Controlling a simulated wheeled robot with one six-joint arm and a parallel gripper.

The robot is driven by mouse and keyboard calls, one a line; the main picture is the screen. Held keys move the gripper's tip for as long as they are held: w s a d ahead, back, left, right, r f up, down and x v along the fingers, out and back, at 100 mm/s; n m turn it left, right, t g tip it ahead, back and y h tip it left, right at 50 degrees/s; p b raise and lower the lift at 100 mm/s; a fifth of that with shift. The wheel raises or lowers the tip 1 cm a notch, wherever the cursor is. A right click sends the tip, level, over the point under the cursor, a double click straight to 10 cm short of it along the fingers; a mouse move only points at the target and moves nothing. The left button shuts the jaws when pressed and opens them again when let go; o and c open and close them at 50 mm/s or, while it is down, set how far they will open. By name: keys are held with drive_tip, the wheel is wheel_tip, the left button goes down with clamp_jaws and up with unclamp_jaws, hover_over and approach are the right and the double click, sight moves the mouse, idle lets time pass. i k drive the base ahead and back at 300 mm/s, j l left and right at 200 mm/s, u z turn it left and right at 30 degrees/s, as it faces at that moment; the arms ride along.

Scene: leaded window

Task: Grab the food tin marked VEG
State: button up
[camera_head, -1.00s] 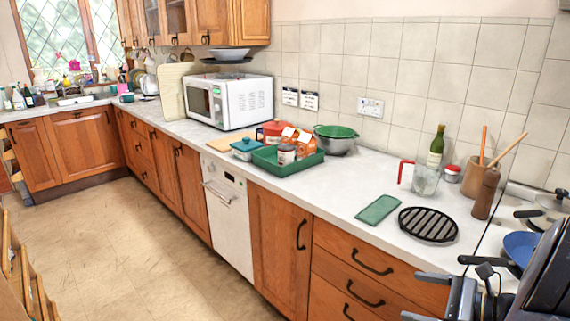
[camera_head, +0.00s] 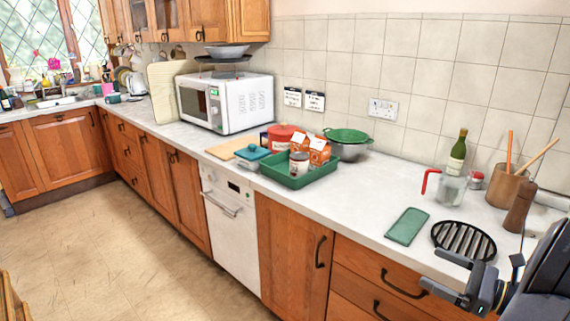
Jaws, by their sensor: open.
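A small tin (camera_head: 299,164) with a pale label and dark top stands upright in the green tray (camera_head: 285,182) on the worktop. Its lettering is too small to read, so I cannot tell whether it says VEG. Orange packets (camera_head: 319,152) stand behind it in the tray, and a red round container (camera_head: 281,137) is behind. My gripper (camera_head: 442,273) is open and empty at the lower right, by the counter's front edge, well to the right of the tray and apart from it.
A teal-lidded dish (camera_head: 252,153) and a wooden board are left of the tray; a colander (camera_head: 348,144) is behind right. A green mat (camera_head: 407,226), black trivet (camera_head: 463,241), jug (camera_head: 453,187) and utensil pot (camera_head: 508,187) stand right. Worktop between tray and mat is clear.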

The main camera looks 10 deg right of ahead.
sight(298, 160)
drive_tip(key=i+u, duration=0.15)
drive_tip(key=i, duration=1.55)
